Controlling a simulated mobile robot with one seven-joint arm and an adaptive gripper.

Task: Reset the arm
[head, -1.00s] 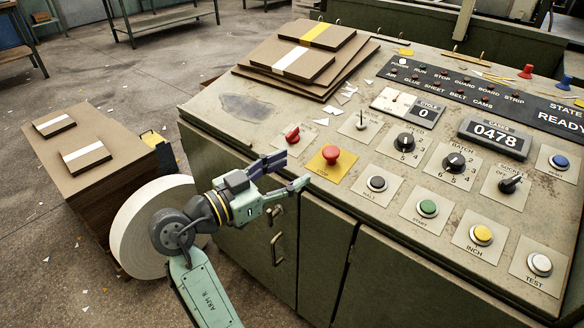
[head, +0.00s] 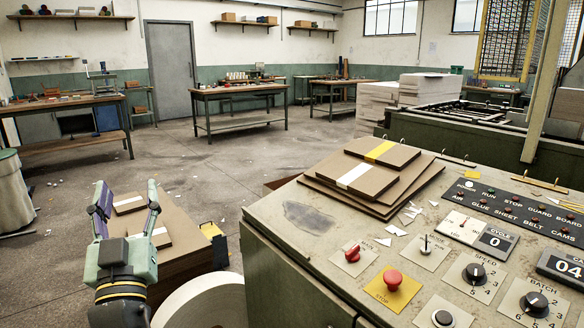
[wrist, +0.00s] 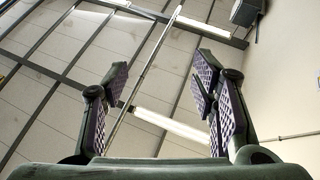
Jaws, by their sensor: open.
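My gripper (head: 127,212) stands upright at the lower left of the head view, fingers pointing up and spread apart. Nothing is between them. In the wrist view the two purple-padded fingers (wrist: 162,100) are wide apart against the ceiling. In the head view my gripper is left of the control console (head: 300,215) and clear of it. It covers part of the stack of brown board (head: 190,262) behind it.
The console carries a red stop button (head: 392,279), several knobs and a pile of brown boards (head: 330,197). A white paper roll (head: 205,303) is low beside my gripper. Workbenches (head: 238,92) stand at the back, with open floor before them.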

